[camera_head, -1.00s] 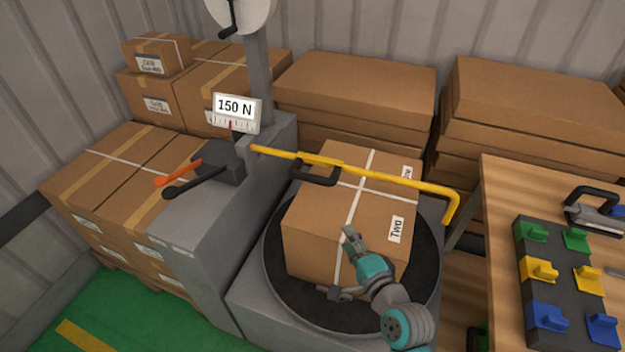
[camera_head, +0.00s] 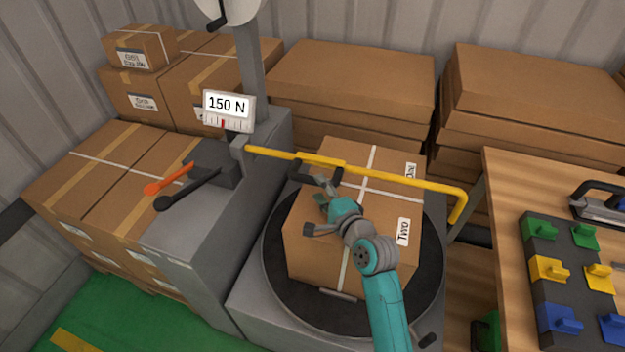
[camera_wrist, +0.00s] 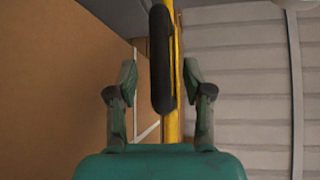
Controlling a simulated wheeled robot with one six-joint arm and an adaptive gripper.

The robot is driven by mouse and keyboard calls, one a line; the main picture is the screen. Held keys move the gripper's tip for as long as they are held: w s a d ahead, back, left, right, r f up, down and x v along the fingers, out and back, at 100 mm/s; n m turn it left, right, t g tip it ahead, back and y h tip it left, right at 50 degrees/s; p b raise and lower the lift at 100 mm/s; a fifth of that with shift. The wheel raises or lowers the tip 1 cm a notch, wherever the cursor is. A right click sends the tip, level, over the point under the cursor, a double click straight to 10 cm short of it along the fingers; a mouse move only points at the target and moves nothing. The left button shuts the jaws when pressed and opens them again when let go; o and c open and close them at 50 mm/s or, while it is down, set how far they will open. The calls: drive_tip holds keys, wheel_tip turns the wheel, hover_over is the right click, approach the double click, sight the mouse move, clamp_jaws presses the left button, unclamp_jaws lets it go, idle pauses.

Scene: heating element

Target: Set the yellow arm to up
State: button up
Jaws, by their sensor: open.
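The yellow arm (camera_head: 400,177) runs roughly level from the grey post across the box's top, and its right end bends down. A black handle (camera_head: 312,175) hangs on its left part. My gripper (camera_head: 318,208) is open, with its fingers spread beside the handle at the box's left side. In the wrist view, the black handle (camera_wrist: 160,60) and the yellow arm (camera_wrist: 172,125) stand in the gap between the two open fingertips of my gripper (camera_wrist: 158,78). I cannot tell how deep the handle sits between them; no finger visibly touches it.
The strapped box (camera_head: 385,225) stands on a round black turntable (camera_head: 275,270). A 150 N scale (camera_head: 228,108), an orange lever (camera_head: 168,181) and a black lever (camera_head: 188,188) are left. A wooden table (camera_head: 505,215) with coloured clips is right. Stacked cartons (camera_head: 350,85) stand behind.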

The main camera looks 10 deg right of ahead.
sight(316, 184)
drive_tip(key=shift+x, duration=2.3)
clamp_jaws()
